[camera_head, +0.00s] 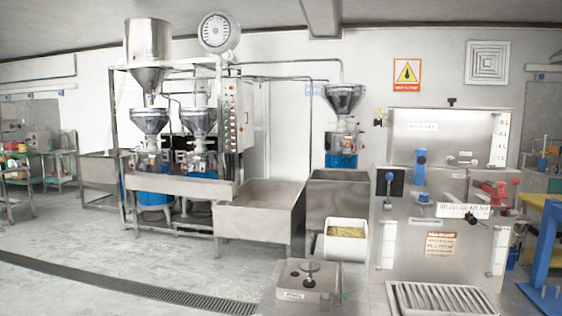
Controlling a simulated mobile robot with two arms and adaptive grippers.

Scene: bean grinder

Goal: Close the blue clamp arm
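A blue clamp arm (421,167) stands upright on the front of the steel machine (440,240) at the right. Its wider head is at the top and its lower end meets the machine's ledge. A small blue-knobbed lever (389,180) stands to its left, in front of a black plate. A red clamp (494,189) sits to the right on the same machine, lying more flat than the blue one. Neither of my grippers shows in the head view.
A white bin of beans (346,247) stands left of the machine. A low steel box with a knob (303,278) is at the front centre. A slatted tray (442,298) juts out below the machine. Open floor (110,270) lies to the left.

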